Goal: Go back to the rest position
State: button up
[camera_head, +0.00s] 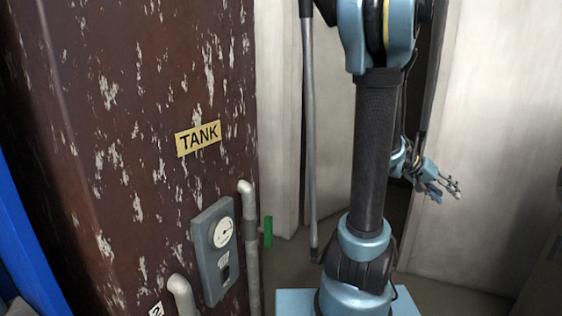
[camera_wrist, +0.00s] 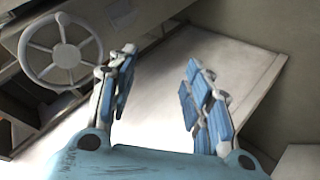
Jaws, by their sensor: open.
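My gripper (camera_head: 447,189) shows at the right of the head view, behind my dark arm column and in front of a pale panel. In the wrist view my gripper (camera_wrist: 160,95) has its two blue-padded fingers spread wide apart. Nothing is between the fingers. A pale flat surface shows beyond them. No object is held.
A rusty brown tank (camera_head: 130,130) with a yellow TANK label (camera_head: 198,138) stands at left. It carries a grey gauge box (camera_head: 214,250), beside a pipe with a green valve handle (camera_head: 268,232). A pale handwheel (camera_wrist: 62,52) is left of my fingers in the wrist view.

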jog(key=s+a+f+n+t+y, duration=0.1)
jog(key=s+a+f+n+y, duration=0.1)
jog(key=a, duration=1)
jog(key=s+a+f+n+t+y, duration=0.1)
jog(key=s+a+f+n+y, duration=0.2)
jog(key=a, duration=0.9)
jog(key=s+a+f+n+t+y, duration=0.1)
jog(key=s+a+f+n+y, duration=0.1)
jog(key=a, duration=1)
jog(key=s+n+y, duration=0.1)
jog(key=n+y, duration=0.1)
jog(key=y, duration=0.1)
jog(key=shift+s+a+f+y, duration=0.25)
jog(key=shift+s+f+y, duration=0.1)
jog(key=shift+y, duration=0.05)
jog(key=shift+w+f, duration=0.2)
jog(key=shift+w, duration=0.2)
dwell(1.4)
jog(key=c, duration=0.3)
